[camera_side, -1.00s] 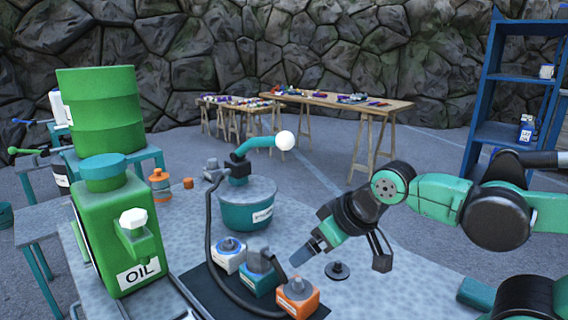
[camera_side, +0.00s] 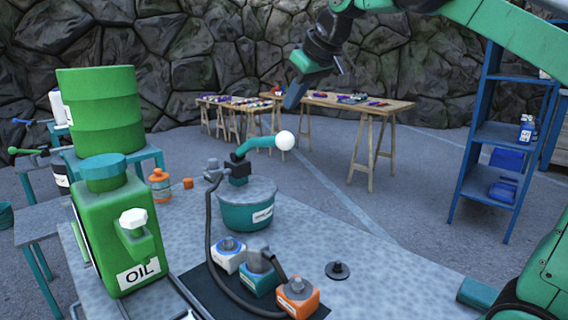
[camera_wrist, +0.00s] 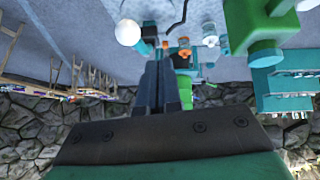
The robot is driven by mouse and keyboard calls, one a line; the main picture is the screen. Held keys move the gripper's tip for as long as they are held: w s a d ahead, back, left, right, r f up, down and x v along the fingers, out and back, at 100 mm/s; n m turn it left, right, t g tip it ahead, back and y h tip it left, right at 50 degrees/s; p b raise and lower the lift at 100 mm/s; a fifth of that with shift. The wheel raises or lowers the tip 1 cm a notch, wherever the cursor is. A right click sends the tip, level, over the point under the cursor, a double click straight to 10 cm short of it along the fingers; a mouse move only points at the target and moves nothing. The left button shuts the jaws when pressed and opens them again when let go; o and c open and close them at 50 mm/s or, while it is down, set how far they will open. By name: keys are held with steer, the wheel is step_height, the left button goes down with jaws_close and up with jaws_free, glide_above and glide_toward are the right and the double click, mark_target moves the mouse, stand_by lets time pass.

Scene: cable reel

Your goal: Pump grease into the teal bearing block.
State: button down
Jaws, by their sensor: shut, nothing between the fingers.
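The teal bearing block (camera_side: 258,284) sits on a dark mat between a white block and an orange block. The grey end of the black hose (camera_side: 209,230) appears to rest on top of the teal block; I cannot tell if it is seated. The teal grease pump (camera_side: 246,212) stands behind, its lever (camera_side: 257,142) pointing right and ending in a white ball (camera_side: 284,141). The ball also shows in the wrist view (camera_wrist: 128,32). My gripper (camera_side: 291,98) is shut and empty, above the ball and apart from it in the side view. Its closed fingers (camera_wrist: 165,85) point forward in the wrist view.
A white block (camera_side: 229,260) and an orange block (camera_side: 297,301) flank the teal one. A loose dark cap (camera_side: 338,270) lies to their right. A green oil can (camera_side: 118,228) stands at left. The table's right part is mostly clear.

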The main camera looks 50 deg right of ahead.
steer(key=w+d+r, duration=0.1)
steer(key=d+r, duration=0.2)
steer(key=r, duration=0.2)
steer(key=shift+w+d+r, duration=0.15)
steer(key=shift+d+r, duration=0.15)
steer(key=shift+d, duration=0.1)
glide_above(287, 135)
steer(key=f, duration=0.7)
steer(key=shift+w+a, duration=0.1)
steer(key=shift+a, duration=0.3)
steer(key=f, duration=0.3)
steer(key=shift+w+d+f, duration=0.1)
steer(key=shift+d+f, duration=0.05)
steer(key=shift+d, duration=0.15)
steer(key=shift+d+f, duration=0.1)
steer(key=shift+f, duration=0.6)
steer(key=shift+h, duration=0.3)
